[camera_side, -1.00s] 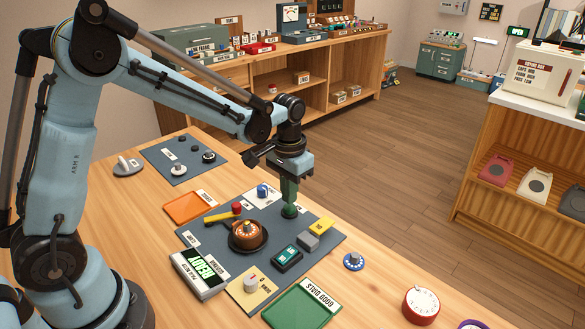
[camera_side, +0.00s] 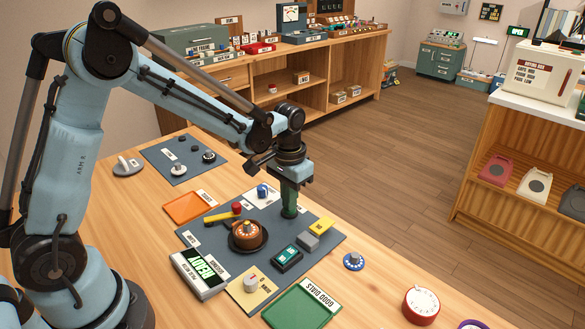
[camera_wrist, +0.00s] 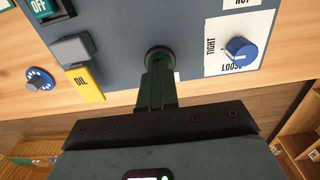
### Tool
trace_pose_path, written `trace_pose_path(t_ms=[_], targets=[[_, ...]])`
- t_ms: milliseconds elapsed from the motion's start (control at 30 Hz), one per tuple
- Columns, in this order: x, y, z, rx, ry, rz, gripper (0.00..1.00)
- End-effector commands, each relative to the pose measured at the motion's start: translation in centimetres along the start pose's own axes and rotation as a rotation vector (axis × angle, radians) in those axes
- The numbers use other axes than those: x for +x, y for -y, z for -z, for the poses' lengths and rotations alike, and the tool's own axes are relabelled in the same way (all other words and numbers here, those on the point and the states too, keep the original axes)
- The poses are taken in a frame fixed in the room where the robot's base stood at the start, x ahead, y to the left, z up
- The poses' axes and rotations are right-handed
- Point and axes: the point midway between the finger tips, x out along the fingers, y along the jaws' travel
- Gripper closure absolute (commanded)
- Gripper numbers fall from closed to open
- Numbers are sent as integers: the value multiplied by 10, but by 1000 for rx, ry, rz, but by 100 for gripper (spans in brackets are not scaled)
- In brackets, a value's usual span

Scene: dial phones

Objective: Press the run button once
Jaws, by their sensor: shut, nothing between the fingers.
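My gripper (camera_side: 289,213) points straight down with its green fingers shut and empty. Its tips are at a round button at the far right part of the grey mat (camera_side: 328,236). In the wrist view the fingertips (camera_wrist: 158,62) meet a dark round collar (camera_wrist: 158,50). I take this to be the run button, but no run label is readable and the fingers hide most of it. The tips look to be touching it; how far it is pressed I cannot tell.
Near the gripper are a blue tight/loose knob (camera_side: 262,191), a grey block (camera_side: 307,240) with a yellow OIL label (camera_wrist: 84,84), an OFF switch (camera_side: 287,258) and a brown dial (camera_side: 246,233). A green tray (camera_side: 300,308) lies in front.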

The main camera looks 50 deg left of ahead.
Motion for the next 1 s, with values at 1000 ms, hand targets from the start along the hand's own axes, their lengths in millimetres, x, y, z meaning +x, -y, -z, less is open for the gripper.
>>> trace_pose_path(t_ms=[1000], targets=[[-49,0,0,0,1,0,100]])
